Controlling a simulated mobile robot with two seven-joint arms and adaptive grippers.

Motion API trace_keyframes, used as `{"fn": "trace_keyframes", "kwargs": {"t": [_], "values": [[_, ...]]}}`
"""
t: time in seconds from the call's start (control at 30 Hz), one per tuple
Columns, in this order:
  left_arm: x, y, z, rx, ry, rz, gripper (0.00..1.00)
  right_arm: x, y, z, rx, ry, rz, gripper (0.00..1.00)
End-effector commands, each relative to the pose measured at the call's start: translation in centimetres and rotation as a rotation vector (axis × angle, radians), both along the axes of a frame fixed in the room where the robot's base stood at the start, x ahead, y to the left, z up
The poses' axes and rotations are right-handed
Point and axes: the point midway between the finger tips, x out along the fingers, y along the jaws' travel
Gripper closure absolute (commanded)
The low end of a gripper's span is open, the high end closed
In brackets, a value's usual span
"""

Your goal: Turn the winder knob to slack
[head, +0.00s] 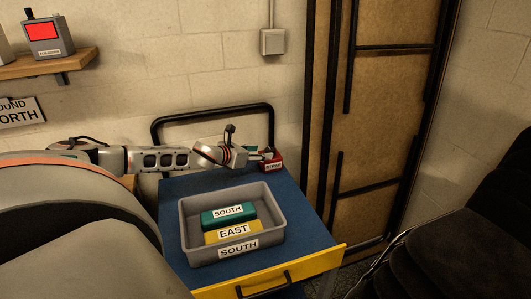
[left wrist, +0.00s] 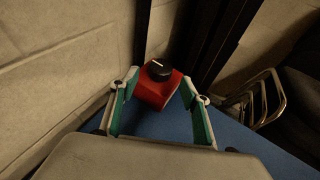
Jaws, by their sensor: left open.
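The winder is a red box (head: 272,165) labelled STRAP at the far right corner of the blue table top; it also shows in the left wrist view (left wrist: 158,93). Its round black knob (left wrist: 159,71) has a white pointer line, aimed up and left in the left wrist view. The knob is small and partly hidden in the head view. My left gripper (head: 262,156) is at the box. In the left wrist view its green-padded fingers (left wrist: 158,84) are open, one each side of the box and knob. I cannot tell whether either finger touches. My right gripper is out of view.
A grey tray (head: 187,233) on the blue table top (head: 301,205) holds a teal box (head: 222,220) and a yellow box (head: 214,237). A black rail (head: 210,111) stands behind the table. A yellow drawer front (head: 315,267) faces forward.

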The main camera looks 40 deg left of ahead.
Motion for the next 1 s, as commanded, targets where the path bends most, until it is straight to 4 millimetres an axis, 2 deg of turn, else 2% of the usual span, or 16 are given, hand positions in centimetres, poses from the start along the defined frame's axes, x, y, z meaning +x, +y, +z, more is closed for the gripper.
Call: {"fn": "trace_keyframes", "kwargs": {"t": [0.33, 0.77, 0.8, 0.93, 1.0], "values": [[2.8, -0.1, -1.0, 0.0, -0.002, -0.001, 0.53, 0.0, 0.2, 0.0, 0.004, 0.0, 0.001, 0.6], [3.3, -0.1, -1.3, 0.001, 0.0, -0.002, 0.53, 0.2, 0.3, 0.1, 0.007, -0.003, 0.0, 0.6], [3.3, -0.1, -1.3, 0.001, 0.0, -0.002, 0.56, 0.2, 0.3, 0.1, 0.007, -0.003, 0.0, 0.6], [3.3, -0.1, -1.3, 0.001, 0.0, -0.002, 0.9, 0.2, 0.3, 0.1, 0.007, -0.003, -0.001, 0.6], [3.3, -0.1, -1.3, 0.001, 0.0, -0.002, 0.92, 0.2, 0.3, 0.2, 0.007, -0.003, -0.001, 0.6]]}}
